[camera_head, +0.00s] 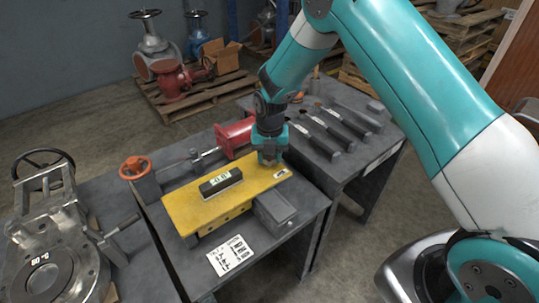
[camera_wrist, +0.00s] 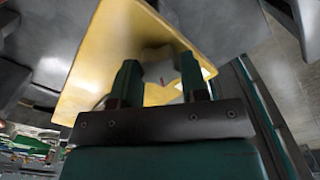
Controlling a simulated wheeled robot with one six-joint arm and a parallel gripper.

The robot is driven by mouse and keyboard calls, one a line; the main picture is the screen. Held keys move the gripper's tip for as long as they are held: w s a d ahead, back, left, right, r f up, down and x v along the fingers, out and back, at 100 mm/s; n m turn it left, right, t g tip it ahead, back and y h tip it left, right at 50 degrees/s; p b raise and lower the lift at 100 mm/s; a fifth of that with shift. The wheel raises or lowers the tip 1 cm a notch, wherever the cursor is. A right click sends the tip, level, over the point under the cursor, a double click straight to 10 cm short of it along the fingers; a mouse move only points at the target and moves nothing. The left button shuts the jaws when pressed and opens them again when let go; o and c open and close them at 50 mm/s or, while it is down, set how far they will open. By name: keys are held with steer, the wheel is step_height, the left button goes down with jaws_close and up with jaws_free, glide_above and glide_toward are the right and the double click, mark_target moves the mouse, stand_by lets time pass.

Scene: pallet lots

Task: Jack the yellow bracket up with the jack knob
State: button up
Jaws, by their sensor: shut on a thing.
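The yellow bracket (camera_head: 180,208) is a long flat plate on the near dark bench, with a black digital level (camera_head: 220,182) on top. My gripper (camera_head: 269,161) points down at the plate's right end. In the wrist view, the two dark green fingers of my gripper (camera_wrist: 158,68) close around a small grey jack knob (camera_wrist: 158,74) in front of the yellow plate (camera_wrist: 95,62). In the head view the knob is mostly hidden by the fingers. The level's display is lit, but its digits are too small to read surely.
A grey block (camera_head: 273,208) stands at the plate's front right. An orange handwheel (camera_head: 134,167) and a red cylinder (camera_head: 235,137) sit behind it. A valve with a display (camera_head: 50,270) is at left; dark tools (camera_head: 335,128) lie on the right bench.

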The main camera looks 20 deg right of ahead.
steer(key=m, duration=0.4)
steer(key=shift+p, duration=0.3)
steer(key=m, duration=0.7)
steer(key=shift+m+p, duration=0.3)
steer(key=shift+p, duration=0.1)
steer(key=m, duration=0.3)
steer(key=shift+m, duration=0.4)
steer(key=m, duration=0.7)
steer(key=shift+p, duration=0.3)
steer(key=m, duration=0.3)
steer(key=shift+f+m, duration=0.1)
steer(key=shift+m, duration=0.3)
steer(key=m, duration=0.3)
steer(key=shift+s+m, duration=0.1)
steer(key=shift+m, duration=0.2)
steer(key=m, duration=0.3)
steer(key=shift+m, duration=0.3)
steer(key=m, duration=0.3)
steer(key=shift+m, duration=0.4)
steer(key=m, duration=0.7)
steer(key=shift+p, duration=0.35)
steer(key=m, duration=0.3)
steer(key=shift+m, duration=0.4)
steer(key=m, duration=0.3)
steer(key=shift+m, duration=0.3)
steer(key=m, duration=0.4)
steer(key=shift+m, duration=1.8)
